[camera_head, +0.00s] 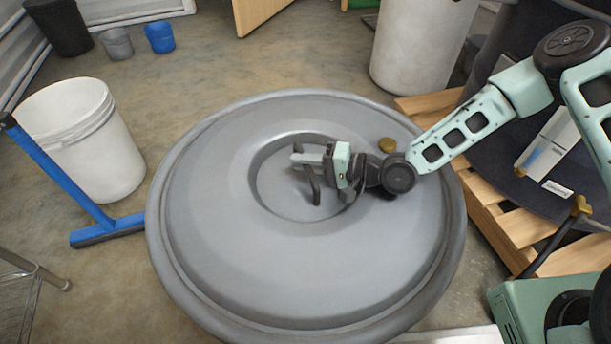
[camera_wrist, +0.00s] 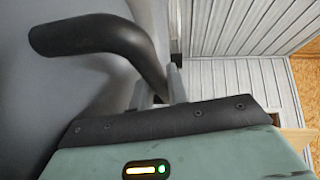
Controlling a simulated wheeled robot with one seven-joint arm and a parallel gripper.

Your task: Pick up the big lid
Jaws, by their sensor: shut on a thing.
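The big lid (camera_head: 225,240) is a large round grey disc with a recessed centre, filling the middle of the head view. A dark bar handle (camera_head: 313,186) stands in its recess. My gripper (camera_head: 303,165) reaches in from the right and is shut on this handle. In the wrist view the dark curved handle (camera_wrist: 95,38) runs down between my grey fingertips (camera_wrist: 160,85), with the grey lid surface (camera_wrist: 60,85) at the left. The head view does not clearly show whether the lid rests on something or is raised.
A white bucket (camera_head: 90,140) and a blue squeegee (camera_head: 75,185) are left of the lid. A large pale bin (camera_head: 415,45) stands behind at right. A wooden pallet (camera_head: 525,228) lies at right. Small black, grey and blue buckets (camera_head: 160,37) sit at the back left. Floor is clear behind the lid.

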